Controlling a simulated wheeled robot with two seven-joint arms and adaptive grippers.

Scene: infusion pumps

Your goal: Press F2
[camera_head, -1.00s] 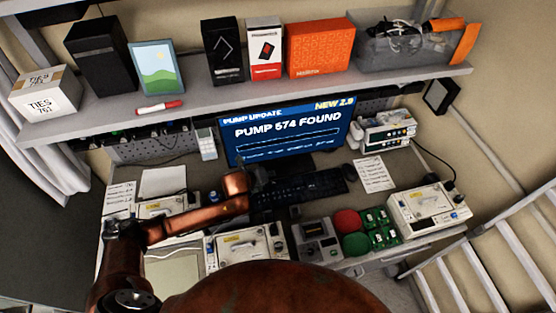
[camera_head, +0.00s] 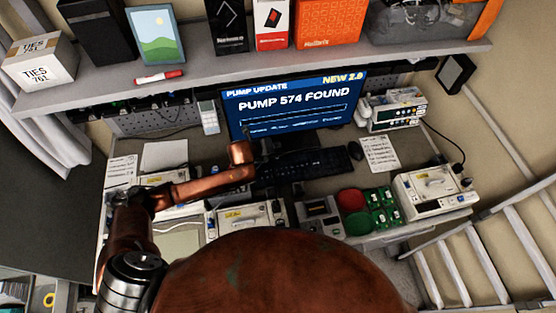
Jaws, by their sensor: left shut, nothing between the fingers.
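The black keyboard (camera_head: 310,167) lies on the desk below the monitor (camera_head: 295,108). The monitor reads "PUMP 574 FOUND" under a "PUMP UPDATE" header. The F2 key is too small to make out. My left arm comes in from the left, and my left gripper (camera_head: 249,151) is at the keyboard's left end, in front of the monitor's lower left edge. It is shut and empty, and its small tip is partly hidden by my own wrist. I cannot tell whether it touches a key. My right gripper is not in view.
A mouse (camera_head: 355,151) and a paper sheet (camera_head: 380,154) lie right of the keyboard. Pumps (camera_head: 435,190) stand along the desk, with a red bowl (camera_head: 351,200) and green boards (camera_head: 384,208) near the front. A shelf (camera_head: 240,64) overhangs the back.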

